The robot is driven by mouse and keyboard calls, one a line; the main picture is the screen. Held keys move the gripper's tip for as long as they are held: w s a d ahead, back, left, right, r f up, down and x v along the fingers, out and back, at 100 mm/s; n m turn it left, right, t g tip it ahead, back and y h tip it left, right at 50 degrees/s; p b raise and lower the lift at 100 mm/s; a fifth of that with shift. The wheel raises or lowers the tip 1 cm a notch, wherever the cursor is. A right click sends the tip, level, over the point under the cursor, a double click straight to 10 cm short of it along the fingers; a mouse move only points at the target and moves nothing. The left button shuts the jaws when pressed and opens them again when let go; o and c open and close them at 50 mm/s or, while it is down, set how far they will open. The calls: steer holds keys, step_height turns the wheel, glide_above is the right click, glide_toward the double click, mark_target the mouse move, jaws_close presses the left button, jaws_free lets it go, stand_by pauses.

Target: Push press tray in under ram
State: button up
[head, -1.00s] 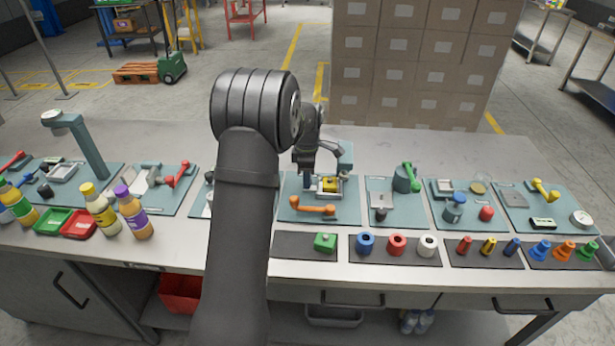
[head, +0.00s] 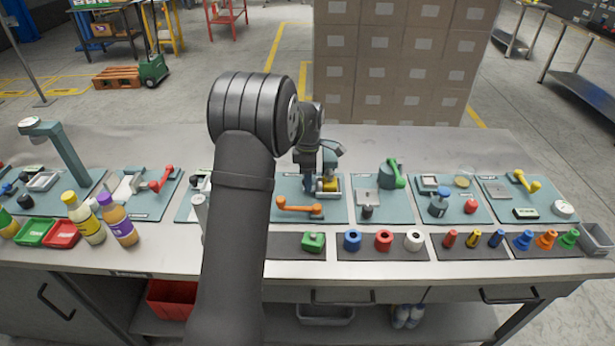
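The press stands on the middle teal mat. Its teal body (head: 333,150) rises behind my wrist, and an orange handle (head: 299,206) lies at the front. The pale metal press tray (head: 335,194) holds a yellow piece (head: 330,184) and is low at the front right of the press. My gripper (head: 311,188) points down close to the tray's left side. Whether it touches the tray, and whether its fingers are open or shut, I cannot tell. My wrist hides the ram and part of the press.
A green block (head: 313,242) lies on a dark strip in front of the press. Blue, red and white rings (head: 383,240) are to its right. A station with a green lever (head: 392,174) stands to the right of the press. Two bottles (head: 118,220) stand far left.

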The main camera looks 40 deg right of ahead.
step_height(320, 180, up, 18)
steer(key=shift+f, duration=0.25)
steer(key=shift+f, duration=0.1)
stand_by(0.6)
step_height(320, 180, down, 17)
steer(key=shift+w+a+f, duration=0.1)
steer(key=shift+w+f, duration=0.05)
steer(key=shift+f, duration=0.05)
steer(key=shift+w+a, duration=0.1)
steer(key=shift+a, duration=0.05)
stand_by(0.4)
